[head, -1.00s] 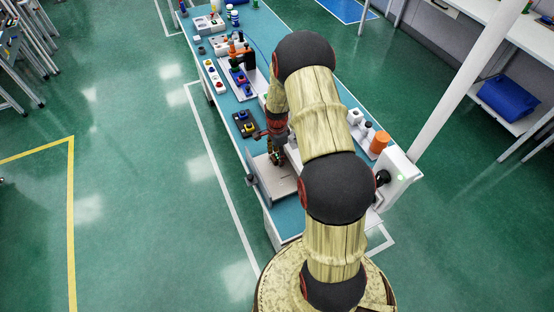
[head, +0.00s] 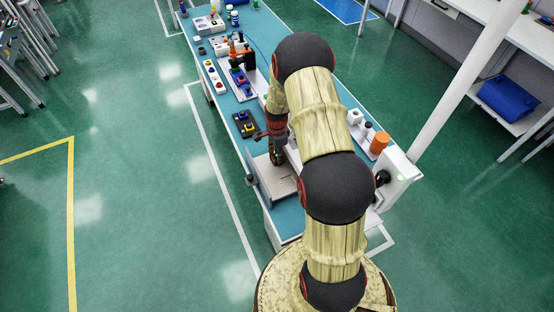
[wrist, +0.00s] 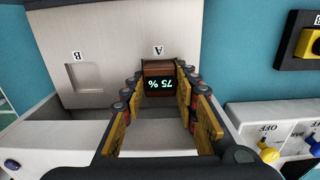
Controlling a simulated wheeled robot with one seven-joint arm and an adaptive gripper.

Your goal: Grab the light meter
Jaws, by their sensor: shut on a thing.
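The light meter (wrist: 159,84) is a small brown block with a dark display reading "75 %", upside down in the wrist view. It sits between the fingertips of my gripper (wrist: 157,95), which is shut on it. It is at the spot marked A on a light metal plate (wrist: 110,40). The plate also has an empty square recess (wrist: 85,83) near the mark B. In the head view my gripper (head: 277,157) is over the grey plate (head: 275,185). The meter is too small to make out there.
A black block with a yellow knob (wrist: 308,42) and a white panel marked OFF with a yellow switch (wrist: 268,152) lie to the right in the wrist view. An orange cylinder (head: 379,142) stands at the table's right. Several devices line the blue table (head: 262,25) further back.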

